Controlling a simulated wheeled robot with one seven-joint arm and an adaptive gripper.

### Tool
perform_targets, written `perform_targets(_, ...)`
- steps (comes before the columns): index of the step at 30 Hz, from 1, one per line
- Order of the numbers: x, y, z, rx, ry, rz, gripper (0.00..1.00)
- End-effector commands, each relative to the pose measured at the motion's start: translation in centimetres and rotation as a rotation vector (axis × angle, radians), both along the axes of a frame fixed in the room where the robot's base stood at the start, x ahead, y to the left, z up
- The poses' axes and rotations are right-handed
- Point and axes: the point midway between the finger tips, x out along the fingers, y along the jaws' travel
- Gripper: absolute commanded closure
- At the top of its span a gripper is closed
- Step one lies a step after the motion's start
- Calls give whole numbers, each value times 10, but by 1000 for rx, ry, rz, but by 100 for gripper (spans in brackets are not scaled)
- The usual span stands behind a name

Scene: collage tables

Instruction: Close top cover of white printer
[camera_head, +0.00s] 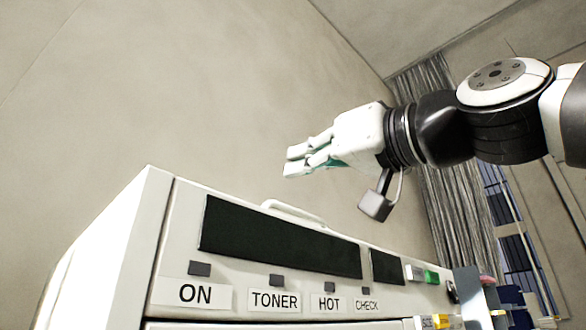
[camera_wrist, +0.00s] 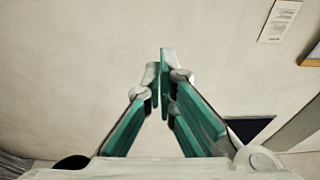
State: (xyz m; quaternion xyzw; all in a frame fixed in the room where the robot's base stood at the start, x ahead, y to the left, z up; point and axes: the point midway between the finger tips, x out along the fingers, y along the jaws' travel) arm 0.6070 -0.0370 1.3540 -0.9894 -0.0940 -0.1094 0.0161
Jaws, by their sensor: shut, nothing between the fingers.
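The white printer (camera_head: 157,240) fills the lower part of the head view, with its front panel and labels toward me. A light handle (camera_head: 292,213) stands up along its top edge. The top surface is hidden from this low angle, so I cannot tell how the cover sits. My gripper (camera_head: 290,162) is above the printer, apart from it, pointing left. The fingers are shut and hold nothing. In the wrist view the teal-padded fingertips (camera_wrist: 164,62) meet in front of a plain wall, and the printer cannot be made out.
A plain wall (camera_head: 180,80) stands behind the printer. Grey curtains (camera_head: 455,190) and a window (camera_head: 510,230) are at the right. Small items (camera_head: 510,295) lie at the lower right. The space above the printer's left part is clear. A paper notice (camera_wrist: 280,20) hangs on the wall.

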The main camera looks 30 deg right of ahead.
Motion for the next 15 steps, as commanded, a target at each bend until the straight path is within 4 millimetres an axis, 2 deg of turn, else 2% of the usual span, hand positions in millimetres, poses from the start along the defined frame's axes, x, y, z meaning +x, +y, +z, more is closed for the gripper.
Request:
perform_targets(1,-4,-1,-12,0,-1,1,100)
perform_targets(6,-13,-2,-35,-1,0,1,100)
perform_targets(15,-21,-4,-66,-1,2,1,100)
